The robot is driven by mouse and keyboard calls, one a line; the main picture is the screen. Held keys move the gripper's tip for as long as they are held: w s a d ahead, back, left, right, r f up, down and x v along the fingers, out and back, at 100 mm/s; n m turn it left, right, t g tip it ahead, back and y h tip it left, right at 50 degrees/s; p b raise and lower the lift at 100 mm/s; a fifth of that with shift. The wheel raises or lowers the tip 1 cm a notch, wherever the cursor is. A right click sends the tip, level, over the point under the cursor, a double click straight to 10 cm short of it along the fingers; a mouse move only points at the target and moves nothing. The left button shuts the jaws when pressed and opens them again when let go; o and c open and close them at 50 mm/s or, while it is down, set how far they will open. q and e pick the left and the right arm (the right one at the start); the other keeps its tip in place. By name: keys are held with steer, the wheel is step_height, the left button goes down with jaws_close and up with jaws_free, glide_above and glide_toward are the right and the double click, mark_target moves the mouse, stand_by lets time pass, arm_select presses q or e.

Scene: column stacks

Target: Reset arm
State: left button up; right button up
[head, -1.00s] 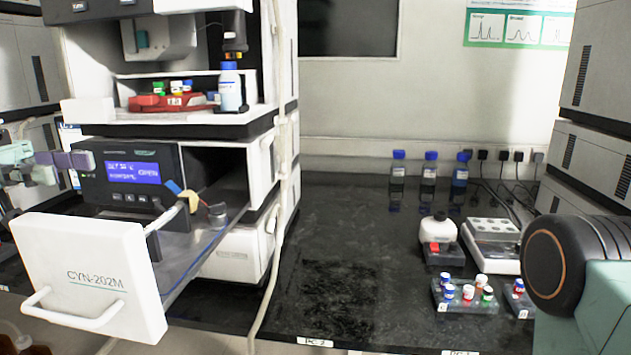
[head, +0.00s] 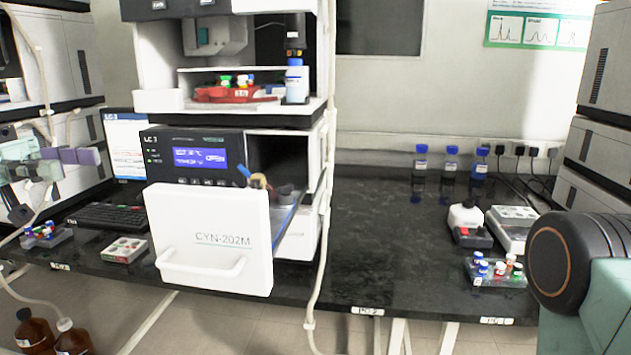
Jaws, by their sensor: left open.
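My left gripper (head: 72,158), pale green with purple fingers, shows at the left edge in the head view. It is open and holds nothing visible. It appears in front of the left instrument stack, left of the monitor. My right arm (head: 575,265) shows only as a dark round joint and a green link at the right edge. Its gripper is out of view. The white CYN-202M drawer (head: 205,222) stands pulled out from the column stack, clear of both arms.
The left side holds a keyboard (head: 108,215), a vial rack (head: 45,235) and brown bottles (head: 35,330) below. Blue-capped bottles (head: 450,166) stand at the back. A vial rack (head: 497,272) and a white-topped device (head: 465,218) sit at right. The bench (head: 375,250) between is clear.

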arm_select(q)
steer(key=w+d+f+n+t+y, duration=0.2)
steer(key=w+f+n+t+y, duration=0.7)
steer(key=f+n, duration=0.55)
step_height(320, 180, down, 18)
steer(key=d+n+g+y, duration=0.1)
steer(key=n+g+y, duration=0.1)
steer(key=n+y, duration=0.4)
steer(key=s+d+f+n+g+y, duration=0.1)
steer(key=s+d+f+n+y, duration=0.2)
steer(key=s+f, duration=1.1)
steer(key=s+d+f+m+g, duration=0.2)
steer(key=s+f, duration=0.1)
steer(key=s, duration=0.7)
steer(key=s+d+f+m+g, duration=0.2)
steer(key=s+d+f, duration=0.1)
steer(key=s, duration=0.8)
steer(key=shift+s+d+f, duration=0.2)
steer(key=shift+d+f, duration=0.1)
steer(key=shift+f, duration=0.4)
arm_select(e)
steer(key=shift+s+a, duration=0.35)
